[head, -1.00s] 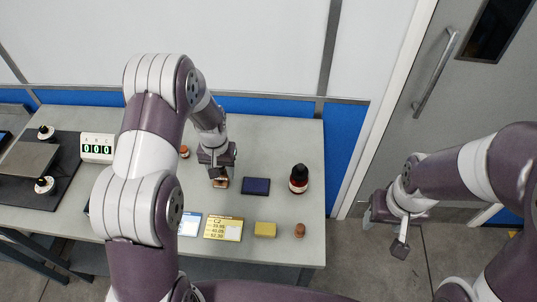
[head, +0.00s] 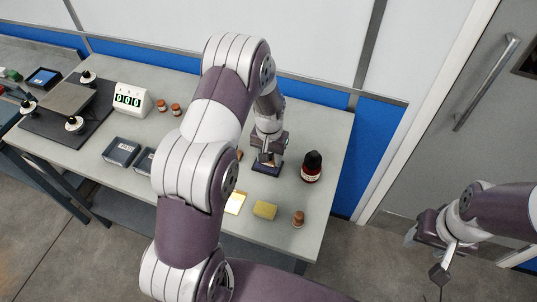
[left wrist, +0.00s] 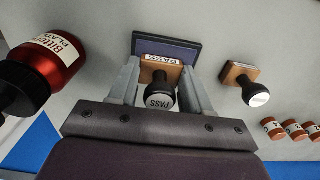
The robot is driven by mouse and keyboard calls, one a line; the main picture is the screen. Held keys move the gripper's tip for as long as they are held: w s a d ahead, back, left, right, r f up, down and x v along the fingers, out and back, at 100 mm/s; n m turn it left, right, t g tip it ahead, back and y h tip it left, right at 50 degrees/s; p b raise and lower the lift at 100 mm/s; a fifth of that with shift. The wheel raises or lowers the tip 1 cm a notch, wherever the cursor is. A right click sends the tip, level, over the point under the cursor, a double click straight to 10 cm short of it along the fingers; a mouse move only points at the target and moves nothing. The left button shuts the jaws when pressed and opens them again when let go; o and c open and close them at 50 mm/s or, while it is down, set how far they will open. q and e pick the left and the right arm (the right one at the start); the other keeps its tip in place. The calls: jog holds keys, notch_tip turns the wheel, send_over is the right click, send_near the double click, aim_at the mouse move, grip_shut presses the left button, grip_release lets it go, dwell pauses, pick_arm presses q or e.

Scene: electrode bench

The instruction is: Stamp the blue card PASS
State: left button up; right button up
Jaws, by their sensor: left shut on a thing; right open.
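My left gripper (head: 267,158) is shut on the PASS stamp, at the dark blue ink pad (head: 262,171). In the left wrist view, the stamp (left wrist: 160,82) has a wooden block and a black handle marked PASS, between the fingers (left wrist: 160,90). It overlaps the near edge of the pad (left wrist: 170,50); contact cannot be told. A second stamp (left wrist: 240,82) stands to the right in that view. The blue card is not visible now; my left arm covers that part of the bench. My right gripper (head: 430,245) is open and empty, off the bench at the right.
A dark-capped red bottle (head: 311,168) stands right of the pad. Dark trays (head: 121,152) and a counter (head: 132,98) are at left.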

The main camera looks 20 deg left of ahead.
pick_arm(q)
jog(key=shift+a, duration=0.35)
jog(key=shift+d+f, duration=0.1)
jog(key=shift+d, duration=0.1)
pick_arm(e)
jog(key=shift+a, duration=0.2)
pick_arm(q)
jog(key=shift+a+f, duration=0.1)
jog(key=shift+f, duration=0.1)
pick_arm(e)
jog(key=shift+a+f, duration=0.1)
pick_arm(q)
jog(key=shift+f+b, duration=0.15)
jog(key=shift+b, duration=0.15)
pick_arm(e)
jog(key=shift+f, duration=0.1)
pick_arm(q)
jog(key=shift+s+f, duration=0.1)
jog(key=shift+f, duration=0.05)
pick_arm(e)
jog(key=shift+s, duration=0.1)
dwell(0.4)
pick_arm(q)
notch_tip(320, 180, up, 7)
jog(key=p, duration=0.5)
jog(key=shift+p, duration=0.4)
pick_arm(e)
notch_tip(320, 180, up, 6)
jog(key=shift+f, duration=0.2)
